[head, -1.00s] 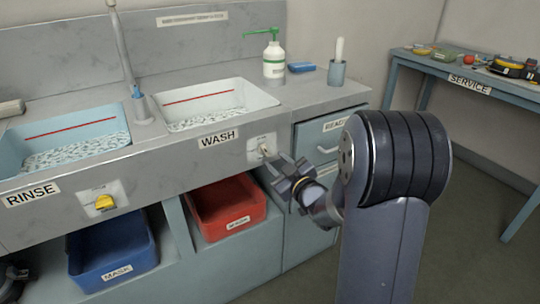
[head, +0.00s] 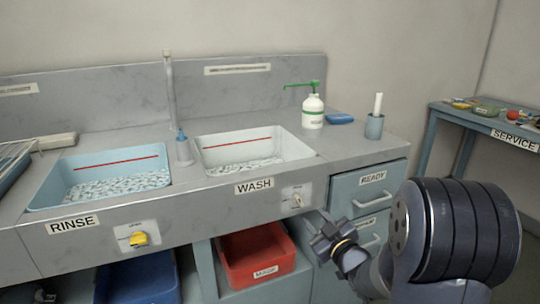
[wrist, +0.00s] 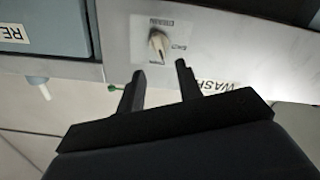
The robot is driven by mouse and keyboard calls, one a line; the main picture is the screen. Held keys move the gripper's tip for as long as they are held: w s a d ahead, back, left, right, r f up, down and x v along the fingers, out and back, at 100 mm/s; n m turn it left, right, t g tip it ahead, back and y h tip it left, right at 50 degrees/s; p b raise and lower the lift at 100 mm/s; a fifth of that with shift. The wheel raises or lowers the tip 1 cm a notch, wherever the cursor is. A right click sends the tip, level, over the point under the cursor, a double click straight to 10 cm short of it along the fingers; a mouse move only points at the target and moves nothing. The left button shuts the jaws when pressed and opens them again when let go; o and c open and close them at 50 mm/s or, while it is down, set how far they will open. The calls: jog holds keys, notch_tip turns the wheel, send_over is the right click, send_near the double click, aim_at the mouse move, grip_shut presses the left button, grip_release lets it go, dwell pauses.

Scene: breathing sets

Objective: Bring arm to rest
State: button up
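My gripper (head: 322,224) is in front of the sink counter, just below and right of the drain knob (head: 296,201) on the WASH side. In the wrist view my gripper (wrist: 160,82) shows two dark fingers spread apart with nothing between them. The knob also shows in the wrist view (wrist: 157,46), a little beyond the fingertips and apart from them. My arm (head: 450,235) is bent at the lower right of the head view.
The WASH basin (head: 290,140) and RINSE basin (head: 50,190) are set in the counter. A red bin (head: 262,282) and a blue bin (head: 140,285) sit below. A service table (head: 445,112) stands at right.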

aim_at(300, 202)
jog(key=x, duration=0.8)
jog(key=shift+f, duration=0.1)
jog(key=shift+w, duration=0.2)
jog(key=shift+n, duration=0.8)
